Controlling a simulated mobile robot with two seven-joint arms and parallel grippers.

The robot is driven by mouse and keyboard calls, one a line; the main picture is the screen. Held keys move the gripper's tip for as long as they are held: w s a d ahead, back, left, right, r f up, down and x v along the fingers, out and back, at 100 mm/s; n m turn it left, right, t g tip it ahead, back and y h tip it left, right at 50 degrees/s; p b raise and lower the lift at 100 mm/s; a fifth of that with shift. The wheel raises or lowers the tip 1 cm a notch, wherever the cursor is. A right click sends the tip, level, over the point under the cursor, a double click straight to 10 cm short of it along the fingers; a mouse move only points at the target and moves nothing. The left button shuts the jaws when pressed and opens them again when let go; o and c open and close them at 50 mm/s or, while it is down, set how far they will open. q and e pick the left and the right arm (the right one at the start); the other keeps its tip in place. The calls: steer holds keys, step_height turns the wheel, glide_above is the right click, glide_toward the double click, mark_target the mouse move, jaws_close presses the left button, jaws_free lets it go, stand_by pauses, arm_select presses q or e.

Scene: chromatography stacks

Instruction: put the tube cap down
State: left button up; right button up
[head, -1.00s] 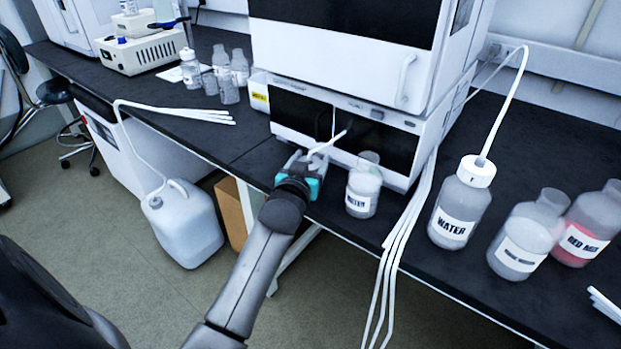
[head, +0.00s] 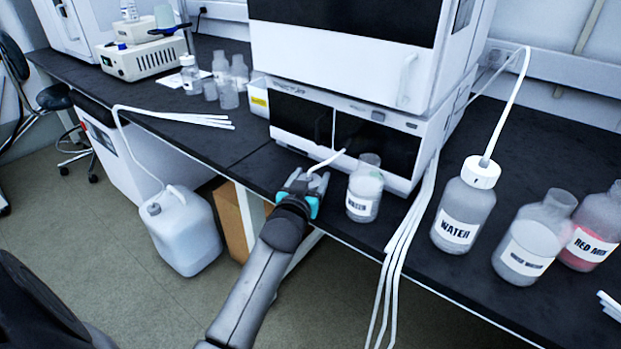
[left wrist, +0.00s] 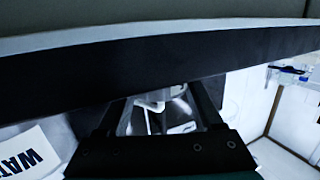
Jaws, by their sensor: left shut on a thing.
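My left gripper (head: 306,182) is at the front edge of the black bench, just left of an open water bottle (head: 364,190). It is shut on the tube cap, which is mostly hidden between the fingers in the head view. A thin white tube (head: 328,161) rises from it toward the instrument front. In the left wrist view the white tube cap (left wrist: 160,105) shows partly between the dark fingers. Whether the cap touches the bench cannot be told. My right gripper is not in view.
The instrument stack (head: 345,133) stands close behind the gripper. A capped water bottle (head: 463,215) and two more bottles stand to the right. White tubes (head: 407,235) hang over the bench edge.

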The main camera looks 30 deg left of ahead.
arm_select(q)
steer(key=shift+f, duration=0.1)
steer(key=o, duration=1.4)
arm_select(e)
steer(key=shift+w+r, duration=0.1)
arm_select(q)
steer(key=shift+s+d, duration=0.1)
steer(key=shift+s, duration=0.2)
steer(key=p+v, duration=0.4)
steer(key=v, duration=0.7)
steer(key=shift+s, duration=0.2)
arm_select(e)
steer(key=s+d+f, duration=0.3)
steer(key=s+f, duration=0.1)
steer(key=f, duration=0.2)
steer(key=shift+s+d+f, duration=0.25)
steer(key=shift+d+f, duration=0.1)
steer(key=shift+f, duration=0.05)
